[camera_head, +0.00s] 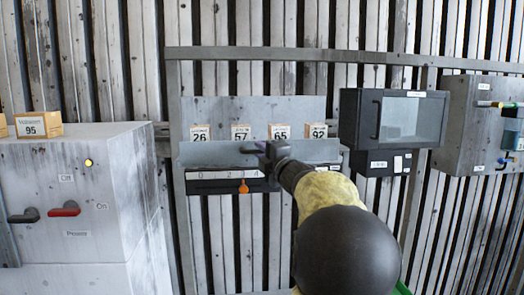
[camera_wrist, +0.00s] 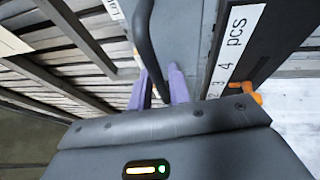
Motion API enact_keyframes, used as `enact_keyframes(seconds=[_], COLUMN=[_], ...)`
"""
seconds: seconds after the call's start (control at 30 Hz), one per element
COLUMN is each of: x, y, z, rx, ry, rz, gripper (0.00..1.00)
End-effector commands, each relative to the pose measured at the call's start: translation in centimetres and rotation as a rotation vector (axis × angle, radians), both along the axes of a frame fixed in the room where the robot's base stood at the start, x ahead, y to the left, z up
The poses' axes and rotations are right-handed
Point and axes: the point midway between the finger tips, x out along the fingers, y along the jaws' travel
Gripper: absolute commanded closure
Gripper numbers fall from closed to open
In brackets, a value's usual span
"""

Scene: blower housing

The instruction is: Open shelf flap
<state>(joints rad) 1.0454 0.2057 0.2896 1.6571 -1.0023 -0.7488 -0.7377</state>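The grey shelf flap (camera_head: 225,153) is a long panel along the front of the shelf in the middle of the head view. It also shows in the wrist view as a grey-blue surface (camera_wrist: 188,35). A dark curved bar handle (camera_wrist: 147,45) runs along it. My gripper (camera_head: 262,150) is at the flap's right half, and my arm hides part of it. In the wrist view my gripper's purple fingers (camera_wrist: 162,88) stand apart with the handle's end between them. I cannot tell whether they press on it.
Several numbered boxes (camera_head: 241,132) stand above the flap. A numbered scale (camera_head: 220,174) with an orange slider (camera_head: 244,186) is below. A black glass-fronted cabinet (camera_head: 393,118) and a grey box (camera_head: 480,125) are right. A grey cabinet (camera_head: 75,185) with a red lever is left.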

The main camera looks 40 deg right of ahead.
Motion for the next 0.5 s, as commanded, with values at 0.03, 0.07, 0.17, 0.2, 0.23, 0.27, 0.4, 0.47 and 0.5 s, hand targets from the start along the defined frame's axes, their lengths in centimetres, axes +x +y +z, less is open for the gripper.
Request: enact_keyframes(seconds=[0.03,0.07,0.17,0.2,0.23,0.27,0.4,0.47,0.5], x=[-0.01,-0.02,-0.03,-0.03,-0.03,-0.03,-0.03,-0.05,-0.05], y=[0.01,0.01,0.01,0.01,0.01,0.01,0.01,0.0,-0.01], z=[-0.01,-0.01,-0.02,-0.02,-0.02,-0.02,-0.05,-0.09,-0.13], rx=[0.0,0.0,0.0,0.0,0.0,0.0,0.0,0.0,-0.001], ry=[0.0,0.0,0.0,0.0,0.0,0.0,0.0,-0.001,-0.002], rz=[0.0,0.0,0.0,0.0,0.0,0.0,0.0,0.0,0.0], gripper=[0.81,0.83,1.0,1.0,1.0,1.0,1.0,1.0,1.0])
